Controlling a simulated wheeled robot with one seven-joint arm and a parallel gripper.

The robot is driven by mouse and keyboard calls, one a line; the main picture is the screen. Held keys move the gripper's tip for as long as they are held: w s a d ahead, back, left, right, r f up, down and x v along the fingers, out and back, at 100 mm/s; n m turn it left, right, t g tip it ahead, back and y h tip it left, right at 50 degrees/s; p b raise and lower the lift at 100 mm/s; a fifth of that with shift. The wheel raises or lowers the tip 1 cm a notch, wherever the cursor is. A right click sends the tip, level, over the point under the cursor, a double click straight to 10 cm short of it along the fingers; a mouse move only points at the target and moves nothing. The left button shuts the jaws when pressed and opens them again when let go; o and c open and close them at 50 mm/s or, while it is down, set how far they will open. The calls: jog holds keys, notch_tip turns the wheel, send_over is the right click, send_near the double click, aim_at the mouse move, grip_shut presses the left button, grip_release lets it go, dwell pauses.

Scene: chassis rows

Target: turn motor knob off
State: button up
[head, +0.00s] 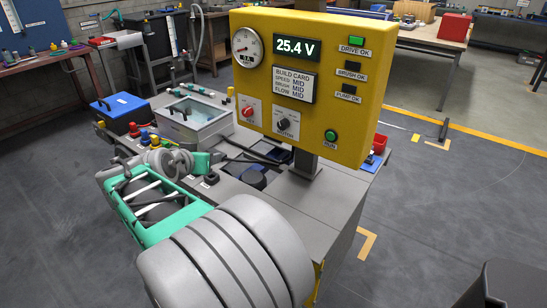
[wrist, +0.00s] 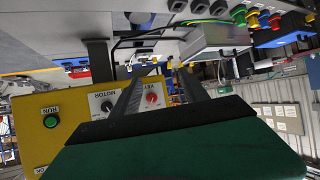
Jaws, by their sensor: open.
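The motor knob (head: 283,124) is a dark knob on a pale plate, low on the yellow panel (head: 345,95). It also shows upside down in the wrist view (wrist: 107,105), just left of my left finger. Its exact pointer setting is too small to read. The red key knob (head: 248,111) is left of it; in the wrist view the key knob (wrist: 152,98) appears between my two dark fingers. My gripper (wrist: 163,75) is open with nothing between its fingers.
The green RUN button (head: 331,135) is right of the motor knob. The display (head: 298,47) reads 25.4 V and the DRIVE OK lamp (head: 353,41) is lit green; BRUSH OK and PUMP OK are dark. A clear-topped box (head: 195,120) and blue box (head: 122,108) stand left on the cart.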

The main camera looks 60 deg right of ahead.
jog(key=s+d+f+m+g+h+b, duration=0.25)
jog(key=s+d, duration=0.25)
jog(key=d, duration=0.3)
jog(key=m+g+h+b, duration=0.2)
jog(key=m+g+h, duration=0.2)
send_near(281, 126)
jog(key=d, duration=0.3)
jog(key=s+d, duration=0.1)
jog(key=d, duration=0.4)
jog(key=shift+s+d+r, duration=0.1)
jog(key=shift+s+d, duration=0.1)
jog(key=shift+d, duration=0.15)
jog(key=shift+c, duration=0.2)
grip_shut()
